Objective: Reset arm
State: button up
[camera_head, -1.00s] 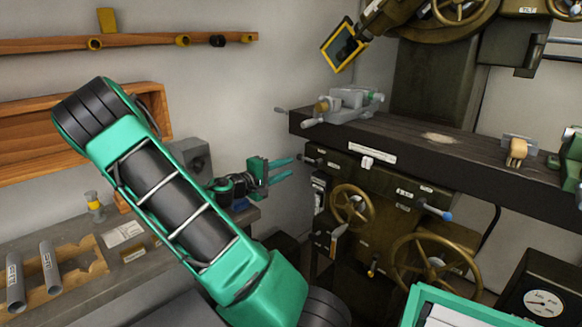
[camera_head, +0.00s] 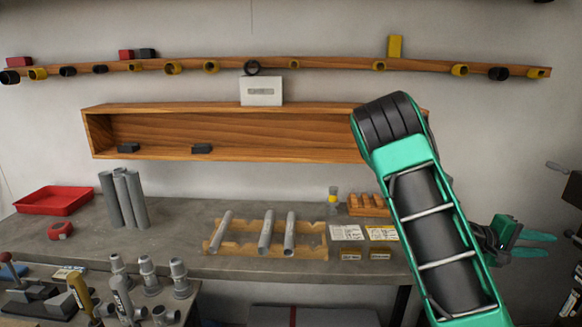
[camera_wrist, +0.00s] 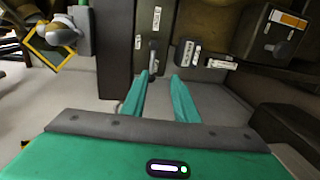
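My gripper (camera_head: 545,246) is at the right of the head view, beyond my green and black arm link, in the air right of the workbench. Its two green fingers are apart. In the wrist view my gripper (camera_wrist: 160,82) also shows its two fingers spread with nothing between them. Beyond the fingertips are the dark machine body (camera_wrist: 178,22) with white labels and a small lever (camera_wrist: 152,55). The fingers appear clear of the machine.
The grey workbench (camera_head: 180,240) holds a wooden rack (camera_head: 318,240) with several grey tubes, upright grey tubes (camera_head: 125,200) and a red tray (camera_head: 55,200). A wooden wall shelf (camera_head: 240,155) hangs above, below a peg rail (camera_head: 330,66). Pipe fittings (camera_head: 147,275) stand at front left.

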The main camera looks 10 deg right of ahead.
jog(key=s+a+f+m+y, duration=0.5)
jog(key=s+a+f+y, duration=0.2)
jog(key=s+a+y, duration=0.25)
jog(key=s+a+r+t+y, duration=0.1)
jog(key=s+a+r+y, duration=0.2)
jog(key=a, duration=0.8)
jog(key=s+a+r+n+t+y, duration=0.1)
jog(key=s+a+r+y, duration=0.3)
jog(key=a, duration=0.7)
jog(key=shift+t, duration=0.7)
jog(key=shift+r, duration=0.1)
